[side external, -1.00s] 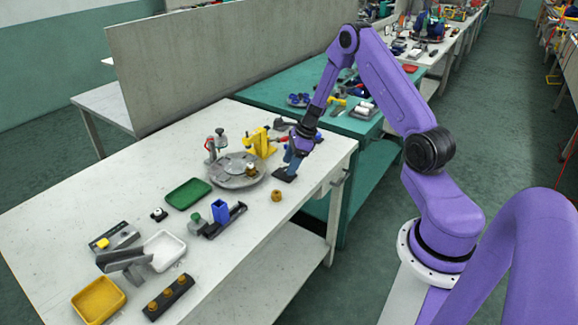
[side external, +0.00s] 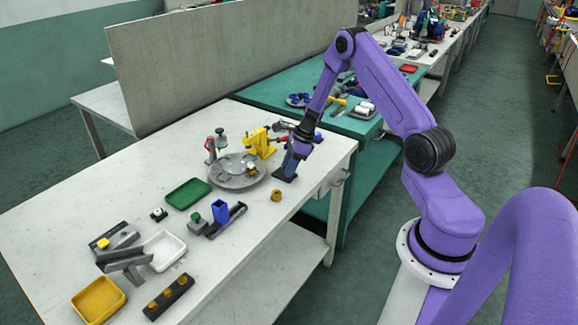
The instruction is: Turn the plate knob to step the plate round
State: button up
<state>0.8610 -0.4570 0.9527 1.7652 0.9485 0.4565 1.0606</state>
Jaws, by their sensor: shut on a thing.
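The round grey plate (side external: 228,177) lies on the white table towards its back right, with a small brass-and-white piece (side external: 251,168) standing on its right part. My gripper (side external: 290,165) points down just right of the plate, over a small dark base (side external: 284,175) on the table. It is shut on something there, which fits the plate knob. The knob itself is hidden by the fingers.
A yellow press (side external: 262,143) and a grey-and-red stand (side external: 215,145) stand behind the plate. A green tray (side external: 188,193), a blue holder (side external: 220,211) and a brass ring (side external: 277,195) lie in front. The table's right edge is close to my gripper.

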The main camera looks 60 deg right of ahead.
jog(key=n+g, duration=0.1)
jog(key=n, duration=0.3)
jog(key=shift+w+d+y, duration=0.1)
jog(key=shift+y, duration=0.2)
jog(key=n+g, duration=0.2)
jog(key=n, duration=0.2)
jog(key=shift+w+n, duration=0.1)
jog(key=shift+n, duration=0.2)
jog(key=n+g, duration=0.1)
jog(key=n, duration=0.3)
jog(key=shift+w+n+g, duration=0.1)
jog(key=shift+n+g, duration=0.2)
jog(key=shift+g, duration=0.1)
jog(key=n+g, duration=0.1)
jog(key=n, duration=0.3)
jog(key=shift+w+g, duration=0.1)
jog(key=shift+g, duration=0.2)
jog(key=shift+n+h, duration=0.3)
jog(key=shift+h, duration=0.1)
jog(key=o, duration=1)
